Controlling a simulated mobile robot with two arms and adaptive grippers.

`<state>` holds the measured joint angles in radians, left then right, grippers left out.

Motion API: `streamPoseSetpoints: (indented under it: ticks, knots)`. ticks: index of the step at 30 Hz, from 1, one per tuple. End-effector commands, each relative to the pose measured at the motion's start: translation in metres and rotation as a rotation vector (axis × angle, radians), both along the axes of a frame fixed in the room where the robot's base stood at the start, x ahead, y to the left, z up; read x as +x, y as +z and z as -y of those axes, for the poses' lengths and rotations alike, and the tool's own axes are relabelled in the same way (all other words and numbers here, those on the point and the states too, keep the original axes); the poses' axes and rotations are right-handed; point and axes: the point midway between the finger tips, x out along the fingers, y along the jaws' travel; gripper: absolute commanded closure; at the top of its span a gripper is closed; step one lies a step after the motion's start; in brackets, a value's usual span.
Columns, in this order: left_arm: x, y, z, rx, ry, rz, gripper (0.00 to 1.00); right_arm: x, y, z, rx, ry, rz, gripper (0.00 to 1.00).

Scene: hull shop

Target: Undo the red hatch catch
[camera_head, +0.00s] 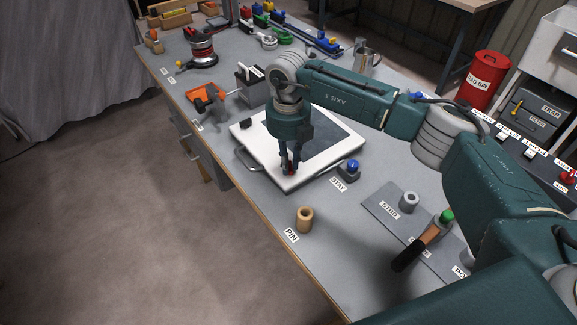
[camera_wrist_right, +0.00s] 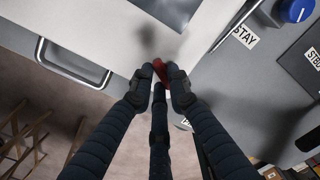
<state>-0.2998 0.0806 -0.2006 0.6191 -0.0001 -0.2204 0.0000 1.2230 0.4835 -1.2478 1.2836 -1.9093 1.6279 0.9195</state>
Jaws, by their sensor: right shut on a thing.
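The white hatch (camera_head: 262,168) with a dark grey centre panel lies on the grey bench. The red hatch catch (camera_head: 284,164) is at its near edge, mostly hidden behind my fingers. My right gripper (camera_head: 288,168) points down over this edge and is shut on the catch. In the right wrist view my right gripper (camera_wrist_right: 160,92) has its fingertips closed around the red catch (camera_wrist_right: 160,70), of which only a small part shows. How far the catch is turned cannot be told. My left gripper is in neither view.
A metal handle (camera_head: 246,160) sticks out from the hatch's left side. A blue-topped knob (camera_head: 350,168) by the STAY label stands close on the right. A tan PIN sleeve (camera_head: 304,219) and an orange-handled tool (camera_head: 425,240) are nearer. Bench between them is clear.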

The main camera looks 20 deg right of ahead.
Motion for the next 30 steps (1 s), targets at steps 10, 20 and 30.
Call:
streamPoseSetpoints:
  ticks: [10, 20, 30]
  knots:
    - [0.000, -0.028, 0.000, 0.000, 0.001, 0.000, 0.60, -0.001, -0.002, 0.000, 0.000, 0.303, 0.002, 1.00]
    - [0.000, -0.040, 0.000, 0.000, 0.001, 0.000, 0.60, -0.002, 0.000, 0.000, 0.001, 0.483, 0.002, 1.00]
    - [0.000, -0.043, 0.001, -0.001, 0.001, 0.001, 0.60, -0.002, 0.001, 0.000, 0.000, 0.542, 0.002, 1.00]
